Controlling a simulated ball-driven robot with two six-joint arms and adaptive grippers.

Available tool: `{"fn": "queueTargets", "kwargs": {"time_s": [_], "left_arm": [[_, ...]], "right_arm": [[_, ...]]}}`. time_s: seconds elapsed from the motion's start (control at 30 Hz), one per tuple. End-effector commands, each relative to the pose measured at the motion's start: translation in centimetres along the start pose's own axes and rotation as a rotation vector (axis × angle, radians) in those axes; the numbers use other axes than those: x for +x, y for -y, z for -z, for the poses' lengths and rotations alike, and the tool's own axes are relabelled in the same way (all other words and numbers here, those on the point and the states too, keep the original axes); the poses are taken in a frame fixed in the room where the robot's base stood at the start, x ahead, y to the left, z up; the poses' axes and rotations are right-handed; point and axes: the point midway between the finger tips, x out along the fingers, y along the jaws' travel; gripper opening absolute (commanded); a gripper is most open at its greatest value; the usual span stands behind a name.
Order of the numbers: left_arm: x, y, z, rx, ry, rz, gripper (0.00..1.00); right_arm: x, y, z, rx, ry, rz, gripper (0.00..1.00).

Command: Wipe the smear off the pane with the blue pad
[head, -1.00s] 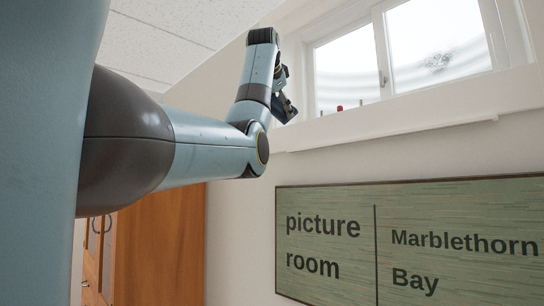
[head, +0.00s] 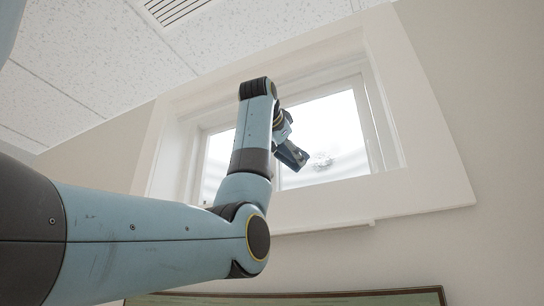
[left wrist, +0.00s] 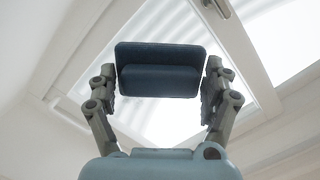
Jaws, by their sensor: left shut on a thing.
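My left gripper (head: 284,138) is shut on the blue pad (head: 291,156), raised in front of the window. The left wrist view shows the dark blue pad (left wrist: 160,82) held between both fingers of the gripper (left wrist: 160,92). The smear (head: 321,162) is a greyish patch low on the right-hand pane (head: 335,122). In the head view the pad appears just left of the smear; I cannot tell how far it is from the glass. I do not make out the smear in the left wrist view. My right gripper is not in view.
A deep white frame and sill (head: 330,199) surround the window. A window handle (left wrist: 222,8) shows in the left wrist view. The ceiling (head: 80,60) with a vent (head: 180,10) is above. The top of a green sign (head: 330,299) shows below.

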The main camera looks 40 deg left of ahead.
Motion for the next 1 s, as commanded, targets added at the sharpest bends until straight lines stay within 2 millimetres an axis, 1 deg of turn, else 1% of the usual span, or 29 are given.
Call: {"fn": "queueTargets", "kwargs": {"time_s": [0.2,0.27,0.43,0.6,0.7,1.0], "left_arm": [[2.1,0.2,0.5,0.0,0.002,-0.003,0.58],[2.8,0.2,0.6,0.0,0.003,-0.003,0.58],[4.4,0.2,0.8,0.0,0.002,-0.001,0.58],[5.4,0.1,0.9,0.0,0.002,-0.001,0.58],[5.6,0.1,0.8,0.0,0.002,-0.001,0.58],[5.6,0.0,0.8,0.0,0.001,-0.001,0.58]], "right_arm": [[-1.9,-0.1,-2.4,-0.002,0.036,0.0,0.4],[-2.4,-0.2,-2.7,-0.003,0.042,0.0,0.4],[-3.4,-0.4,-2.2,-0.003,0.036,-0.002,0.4],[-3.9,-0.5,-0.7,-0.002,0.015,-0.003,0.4],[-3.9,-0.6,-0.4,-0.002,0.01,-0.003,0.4],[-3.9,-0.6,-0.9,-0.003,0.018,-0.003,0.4]]}}
